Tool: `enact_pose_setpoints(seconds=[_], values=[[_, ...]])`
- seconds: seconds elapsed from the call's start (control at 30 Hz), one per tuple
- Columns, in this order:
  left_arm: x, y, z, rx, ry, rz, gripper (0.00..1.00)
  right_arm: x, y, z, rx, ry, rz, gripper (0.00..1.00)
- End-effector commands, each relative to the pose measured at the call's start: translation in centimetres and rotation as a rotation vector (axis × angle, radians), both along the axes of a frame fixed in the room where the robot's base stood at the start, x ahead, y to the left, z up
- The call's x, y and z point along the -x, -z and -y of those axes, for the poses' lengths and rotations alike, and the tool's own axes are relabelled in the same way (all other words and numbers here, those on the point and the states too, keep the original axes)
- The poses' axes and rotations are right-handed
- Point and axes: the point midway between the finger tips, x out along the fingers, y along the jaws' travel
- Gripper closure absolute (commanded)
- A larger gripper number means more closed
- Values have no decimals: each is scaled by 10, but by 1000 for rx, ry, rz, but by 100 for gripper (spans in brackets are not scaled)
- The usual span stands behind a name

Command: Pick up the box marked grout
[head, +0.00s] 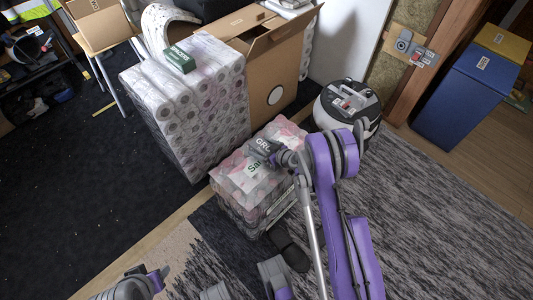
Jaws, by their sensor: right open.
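A small dark green-grey box with white letters that begin "GRO" (265,146) sits on top of a plastic-wrapped pack (235,208) of pink and white goods. The rest of its lettering is hidden by my right gripper (271,153), which reaches over the pack from the lower right. The gripper is open at the box; I cannot tell whether its fingers touch it. A white label with green letters "Sa" shows just below the box. Grey and purple parts of my own arm show at the bottom left, but I do not see a left gripper there.
Another green box (180,60) lies on a tall wrapped stack of rolls (190,105). An open cardboard box (270,70) stands behind the pack. A round black and white machine (347,105) is right of it. Blue (462,105) and yellow (503,42) bins stand far right. The rug at right is clear.

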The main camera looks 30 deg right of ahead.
Motion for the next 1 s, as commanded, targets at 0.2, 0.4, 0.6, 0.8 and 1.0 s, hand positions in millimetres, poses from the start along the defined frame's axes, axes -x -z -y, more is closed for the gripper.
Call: enact_pose_setpoints(seconds=[0.2, 0.4, 0.6, 0.8, 1.0], values=[[0, 0, 0, 0, 0, 0, 50, 0, -1, 0, 0, 0, 0, 16], [0, 0, 0, 0, 0, 0, 50, 0, 0, 0, 0, 0, 0, 52], [0, 0, 0, 0, 0, 0, 50, 1, -1, 0, -1, 0, 0, 88], [0, 0, 0, 0, 0, 0, 50, 0, -1, 0, -1, 0, 1, 100], [0, -1, 0, 0, 0, 0, 50, 0, -3, 0, -1, 0, 1, 100]])
